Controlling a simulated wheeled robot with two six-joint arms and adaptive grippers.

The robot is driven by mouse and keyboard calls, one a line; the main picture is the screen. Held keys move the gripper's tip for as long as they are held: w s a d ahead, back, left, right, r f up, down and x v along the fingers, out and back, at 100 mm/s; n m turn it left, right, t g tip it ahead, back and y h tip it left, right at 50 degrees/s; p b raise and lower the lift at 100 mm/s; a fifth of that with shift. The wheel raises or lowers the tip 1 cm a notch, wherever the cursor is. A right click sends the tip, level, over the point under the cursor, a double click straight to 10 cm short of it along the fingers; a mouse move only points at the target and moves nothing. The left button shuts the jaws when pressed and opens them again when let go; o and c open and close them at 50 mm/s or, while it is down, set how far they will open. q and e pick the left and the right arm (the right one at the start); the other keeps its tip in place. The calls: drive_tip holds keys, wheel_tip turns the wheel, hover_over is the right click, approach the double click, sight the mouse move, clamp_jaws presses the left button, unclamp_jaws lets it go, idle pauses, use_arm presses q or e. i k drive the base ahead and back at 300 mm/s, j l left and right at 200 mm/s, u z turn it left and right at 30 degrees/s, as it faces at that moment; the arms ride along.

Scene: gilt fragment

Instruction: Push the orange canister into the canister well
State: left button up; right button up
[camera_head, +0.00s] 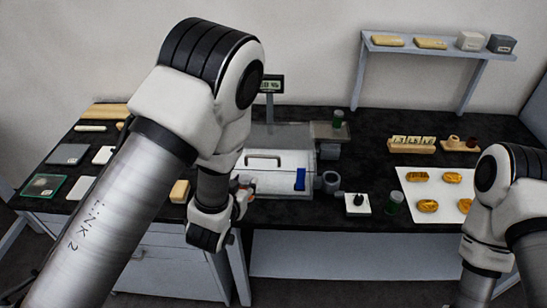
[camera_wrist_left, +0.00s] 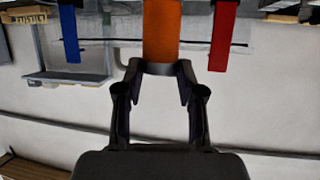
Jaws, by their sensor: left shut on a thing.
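The orange canister (camera_wrist_left: 162,30) shows in the left wrist view, running off the top edge between a blue strip (camera_wrist_left: 69,35) and a red strip (camera_wrist_left: 223,35). My left gripper (camera_wrist_left: 161,70) is shut on the canister's near grey end. In the head view my left gripper (camera_head: 243,192) is at the front of a white box (camera_head: 275,163) with a handle, mostly hidden by my own arm. The canister well is not clearly seen, and how deep the canister sits cannot be told. My right gripper is outside the view; only its arm shows at right.
A grey cylinder (camera_head: 331,181) and a small white block with a black knob (camera_head: 357,203) stand right of the box. A white tray (camera_head: 413,187) with gold pieces lies farther right. A shelf (camera_head: 435,50) is above.

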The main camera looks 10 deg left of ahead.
sight(330, 185)
drive_tip(key=u, duration=0.35)
drive_tip(key=k+l, duration=0.15)
drive_tip(key=l, duration=0.2)
drive_tip(key=k+l+u, duration=0.15)
drive_tip(key=l, duration=0.2)
drive_tip(key=k+l, duration=0.1)
drive_tip(key=l, duration=0.3)
drive_tip(key=i+l+u, duration=0.15)
drive_tip(key=l, duration=0.55)
drive_tip(key=i+l+u, duration=0.2)
drive_tip(key=l, duration=0.5)
drive_tip(key=l+u, duration=0.15)
drive_tip(key=l, duration=0.55)
